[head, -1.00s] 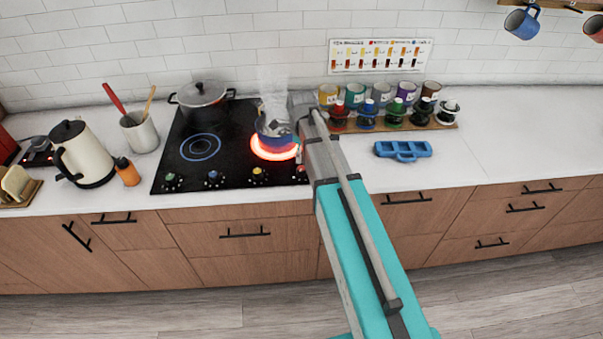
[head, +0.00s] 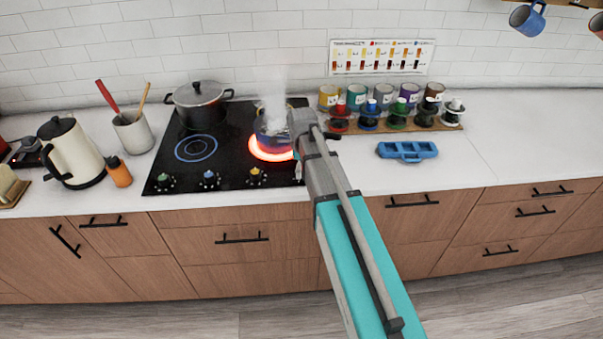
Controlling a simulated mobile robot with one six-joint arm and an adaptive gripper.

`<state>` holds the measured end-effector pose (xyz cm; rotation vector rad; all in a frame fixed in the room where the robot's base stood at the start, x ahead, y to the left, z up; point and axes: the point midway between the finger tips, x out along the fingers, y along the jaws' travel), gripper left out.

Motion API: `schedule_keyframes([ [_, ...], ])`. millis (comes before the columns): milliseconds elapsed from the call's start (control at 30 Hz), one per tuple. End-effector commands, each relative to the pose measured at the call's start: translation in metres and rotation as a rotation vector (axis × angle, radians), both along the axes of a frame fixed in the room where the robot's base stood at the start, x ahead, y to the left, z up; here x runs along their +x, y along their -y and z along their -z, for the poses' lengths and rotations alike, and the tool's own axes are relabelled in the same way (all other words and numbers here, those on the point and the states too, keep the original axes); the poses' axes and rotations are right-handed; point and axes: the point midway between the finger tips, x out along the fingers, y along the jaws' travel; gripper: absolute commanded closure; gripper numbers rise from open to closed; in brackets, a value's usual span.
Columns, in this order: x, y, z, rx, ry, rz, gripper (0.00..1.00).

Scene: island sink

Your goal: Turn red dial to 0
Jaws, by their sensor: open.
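The black cooktop (head: 225,145) has a row of dials along its front edge. Green (head: 165,182), blue (head: 209,180) and yellow (head: 255,177) dials show clearly. My arm covers the right front corner, so no red dial can be made out. The right front burner (head: 262,152) glows red under a small steaming pot (head: 266,136). My arm reaches from the bottom of the picture to the right side of the cooktop. My gripper is hidden behind the arm's end, so its fingers and any contact cannot be seen.
A black lidded pot (head: 199,104) stands at the back left of the cooktop. A kettle (head: 72,153), an orange bottle (head: 118,172) and a utensil crock (head: 133,131) stand left. A blue tray (head: 407,152) and a rack of jars (head: 450,125) are right. The far right counter is clear.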

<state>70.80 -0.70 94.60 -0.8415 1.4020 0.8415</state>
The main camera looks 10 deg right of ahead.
Motion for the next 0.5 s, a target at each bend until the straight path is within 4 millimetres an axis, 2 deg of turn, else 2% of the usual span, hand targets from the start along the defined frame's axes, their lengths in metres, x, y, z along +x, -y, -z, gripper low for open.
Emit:
schedule_keyframes([
  [467, 0.0000, 0.0000, 0.0046, 0.000, 0.000, 0.000, 0.16],
  [500, 0.0000, 0.0000, 0.0046, 0.000, 0.000, 0.000, 0.20],
])
